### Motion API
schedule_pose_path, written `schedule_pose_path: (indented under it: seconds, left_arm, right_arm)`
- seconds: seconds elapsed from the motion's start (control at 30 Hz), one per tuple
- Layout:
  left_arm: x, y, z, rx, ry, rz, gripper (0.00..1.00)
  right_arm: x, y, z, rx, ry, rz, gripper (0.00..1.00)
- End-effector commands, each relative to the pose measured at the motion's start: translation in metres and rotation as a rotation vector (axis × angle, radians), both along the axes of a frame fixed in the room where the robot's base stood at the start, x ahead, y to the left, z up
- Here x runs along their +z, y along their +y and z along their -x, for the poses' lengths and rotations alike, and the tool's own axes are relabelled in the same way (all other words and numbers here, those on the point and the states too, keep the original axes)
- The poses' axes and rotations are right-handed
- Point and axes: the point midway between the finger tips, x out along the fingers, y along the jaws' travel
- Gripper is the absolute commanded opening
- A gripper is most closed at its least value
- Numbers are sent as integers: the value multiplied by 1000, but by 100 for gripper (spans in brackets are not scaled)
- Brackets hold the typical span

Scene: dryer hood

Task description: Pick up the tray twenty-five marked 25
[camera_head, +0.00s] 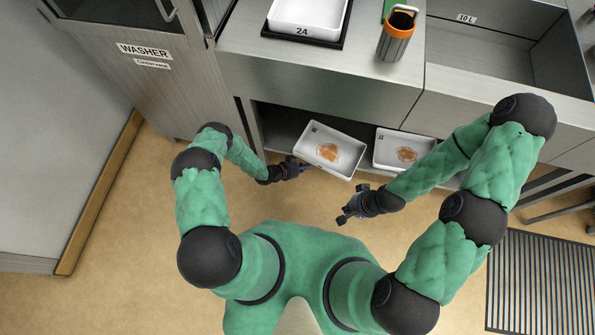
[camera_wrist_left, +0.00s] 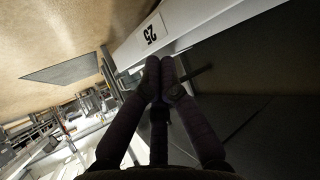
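The tray marked 25 is the left white tray (camera_head: 318,160) in the head view, with an orange-brown patch inside. It sits skewed, partly out over the front of the low shelf. My left gripper (camera_head: 303,167) is at its left front corner. In the left wrist view, the fingers (camera_wrist_left: 163,66) are brought together at the edge of the white tray wall (camera_wrist_left: 190,25), beside the label 25 (camera_wrist_left: 151,34). The fingers hide the exact contact. My right gripper (camera_head: 348,204) is open and empty, in front of the tray and apart from it.
A second white tray (camera_head: 383,136) with a similar patch sits on the low shelf to the right. The washer (camera_head: 145,50) is at left. Floor in front is clear.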

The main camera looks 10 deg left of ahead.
Motion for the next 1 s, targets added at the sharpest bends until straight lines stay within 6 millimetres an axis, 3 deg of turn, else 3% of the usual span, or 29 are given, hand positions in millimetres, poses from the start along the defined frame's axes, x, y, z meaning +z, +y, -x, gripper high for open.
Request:
schedule_pose_path:
  seconds: [0.27, 0.5, 1.0]
  left_arm:
    - [-1, -36, -32, -3, -1, -1, 0]
    - [-14, -33, -30, 1, 1, -1, 0]
    - [-17, -26, -25, 5, 3, -1, 0]
  right_arm:
    - [-14, 0, 0, 1, 1, 0, 0]
    - [-19, 0, 0, 1, 1, 0, 0]
    - [-19, 0, 0, 1, 0, 0, 0]
